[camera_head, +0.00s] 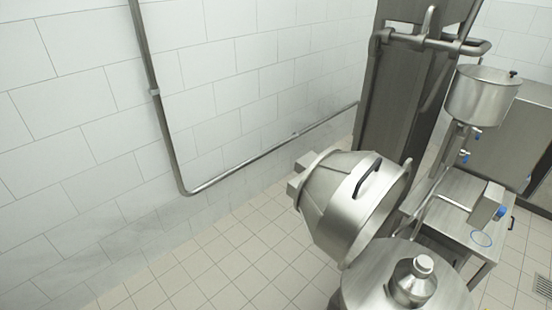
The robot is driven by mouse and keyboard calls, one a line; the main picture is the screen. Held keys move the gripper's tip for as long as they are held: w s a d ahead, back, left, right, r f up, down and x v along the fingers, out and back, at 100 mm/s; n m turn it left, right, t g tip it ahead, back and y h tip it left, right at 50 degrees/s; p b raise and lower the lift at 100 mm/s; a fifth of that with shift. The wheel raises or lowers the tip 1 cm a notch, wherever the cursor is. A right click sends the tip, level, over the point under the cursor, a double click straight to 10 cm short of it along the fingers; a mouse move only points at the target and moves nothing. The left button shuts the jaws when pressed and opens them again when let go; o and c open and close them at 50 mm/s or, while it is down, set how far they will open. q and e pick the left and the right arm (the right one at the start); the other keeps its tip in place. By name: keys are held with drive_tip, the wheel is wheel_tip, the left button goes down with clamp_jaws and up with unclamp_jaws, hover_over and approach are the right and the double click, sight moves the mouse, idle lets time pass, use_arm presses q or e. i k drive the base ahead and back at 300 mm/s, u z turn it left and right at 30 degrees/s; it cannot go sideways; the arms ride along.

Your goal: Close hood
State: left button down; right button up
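The hood (347,205) is a silver metal cone-shaped cover with a dark curved handle (367,177) on its upper side. It is tilted open, leaning back to the left, with its wide rim facing right. Below and right of it is the round steel top of the machine (375,280), with a small rounded metal piece (415,282) with a pale cap on it. The hood's lower rim is close to the round top's left back edge. Neither of my grippers shows in the head view.
A steel column with a pipe frame (405,85) stands behind the hood. To the right are a metal funnel bowl (483,95) and a steel bench (455,205) with blue-knobbed fittings. A wall pipe (240,168) runs behind. The tiled floor (215,275) at left is clear.

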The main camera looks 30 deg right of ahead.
sight(343, 199)
drive_tip(key=i, duration=1.15)
drive_tip(key=z, duration=2.65)
